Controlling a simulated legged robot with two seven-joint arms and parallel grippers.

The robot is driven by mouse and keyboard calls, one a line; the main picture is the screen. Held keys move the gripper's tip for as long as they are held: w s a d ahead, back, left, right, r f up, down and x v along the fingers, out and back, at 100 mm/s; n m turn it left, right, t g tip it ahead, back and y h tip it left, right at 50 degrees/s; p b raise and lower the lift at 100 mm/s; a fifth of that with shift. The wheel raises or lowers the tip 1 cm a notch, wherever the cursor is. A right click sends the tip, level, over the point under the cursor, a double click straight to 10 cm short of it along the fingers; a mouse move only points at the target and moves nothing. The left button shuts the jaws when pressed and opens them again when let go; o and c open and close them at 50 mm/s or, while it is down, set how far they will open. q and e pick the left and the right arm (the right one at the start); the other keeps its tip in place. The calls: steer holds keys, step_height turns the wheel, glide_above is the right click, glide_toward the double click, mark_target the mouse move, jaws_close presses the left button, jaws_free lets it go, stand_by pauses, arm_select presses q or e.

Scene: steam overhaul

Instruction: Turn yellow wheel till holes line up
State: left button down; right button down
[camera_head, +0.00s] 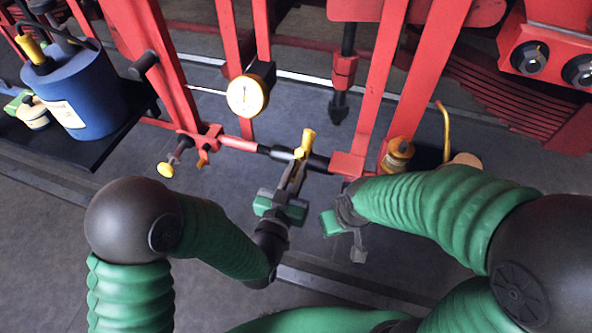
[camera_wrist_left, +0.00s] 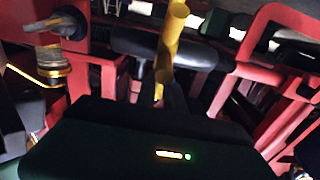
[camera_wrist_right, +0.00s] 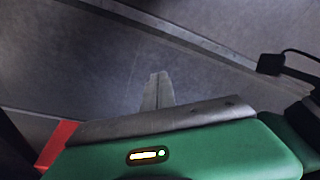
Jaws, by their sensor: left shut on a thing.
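My left gripper (camera_head: 296,170) is at the middle of the picture, shut on a yellow piece (camera_head: 305,143) at the black middle of a horizontal red rod (camera_head: 240,143). The left wrist view shows this piece as an upright yellow bar (camera_wrist_left: 171,45) in front of a dark cylinder (camera_wrist_left: 140,42). I cannot tell whether it is the yellow wheel seen edge-on. No holes can be made out. My right gripper (camera_head: 357,248) hangs apart from the rod, to the right of the left one. Its fingers (camera_wrist_right: 157,90) are together and empty above the grey floor.
Red upright links (camera_head: 375,80) stand around the rod. A dial gauge (camera_head: 246,95) hangs behind it. A small yellow knob (camera_head: 165,170) and a brass-coloured fitting (camera_head: 397,155) flank it. A blue can (camera_head: 85,95) stands on a dark shelf at the left. Floor below is clear.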

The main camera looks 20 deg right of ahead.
mark_target(298, 156)
arm_select(q)
steer(key=shift+w+d+r+p, duration=0.1)
steer(key=shift+w+r+p, duration=0.05)
steer(key=shift+r+p, duration=0.3)
steer(key=shift+w+d+r+p, duration=0.15)
steer(key=shift+r+p, duration=0.1)
steer(key=shift+r, duration=0.3)
steer(key=shift+w+d+r+p, duration=0.1)
steer(key=shift+w+r+p, duration=0.15)
steer(key=shift+r+p, duration=0.25)
steer(key=shift+w+d, duration=0.1)
steer(key=shift+w+r, duration=0.15)
steer(key=shift+r, duration=0.15)
steer(key=shift+d, duration=0.1)
